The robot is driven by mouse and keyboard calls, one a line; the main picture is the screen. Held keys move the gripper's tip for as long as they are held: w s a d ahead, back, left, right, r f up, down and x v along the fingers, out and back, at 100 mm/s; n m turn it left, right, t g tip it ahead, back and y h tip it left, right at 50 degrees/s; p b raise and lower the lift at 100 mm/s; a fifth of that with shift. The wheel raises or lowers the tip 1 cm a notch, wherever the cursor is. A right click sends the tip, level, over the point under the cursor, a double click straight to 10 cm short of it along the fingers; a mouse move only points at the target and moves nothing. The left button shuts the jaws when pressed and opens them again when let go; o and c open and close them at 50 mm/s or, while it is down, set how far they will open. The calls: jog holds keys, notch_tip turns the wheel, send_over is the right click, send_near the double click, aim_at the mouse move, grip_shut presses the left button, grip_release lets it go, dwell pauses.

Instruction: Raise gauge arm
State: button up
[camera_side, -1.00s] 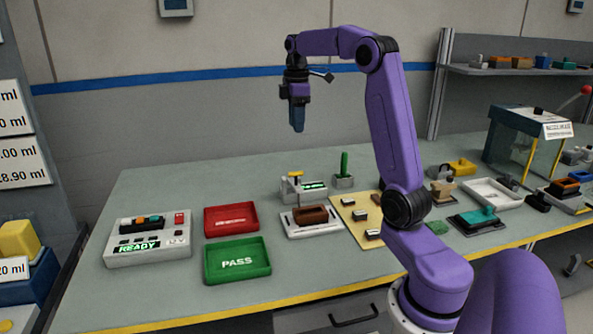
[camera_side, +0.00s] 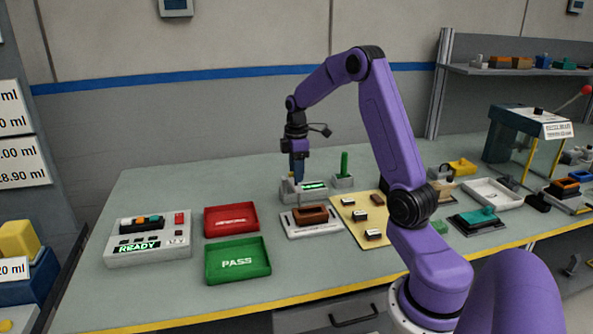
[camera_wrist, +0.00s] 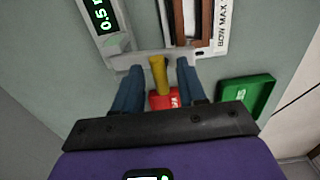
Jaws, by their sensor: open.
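The gauge (camera_side: 304,190) is a small grey unit with a green-lit display, standing on the bench behind the fixture. Its arm ends in a yellow handle (camera_wrist: 158,76). In the wrist view the handle stands between the two blue fingers of my gripper (camera_wrist: 157,72), with a visible gap on each side. In the side view my gripper (camera_side: 298,177) points down over the gauge and hides the handle. The fingers are open and hold nothing. The gauge's display (camera_wrist: 102,15) reads about 0.5 in the wrist view.
A brown block (camera_side: 312,214) sits in the white fixture (camera_side: 296,232) in front of the gauge. A green post (camera_side: 344,164) stands to the right. The red tray (camera_side: 231,220) and green PASS tray (camera_side: 238,272) lie left. A beige board (camera_side: 347,229) with small parts lies right.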

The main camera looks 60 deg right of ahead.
jog(key=shift+f, duration=0.1)
grip_shut()
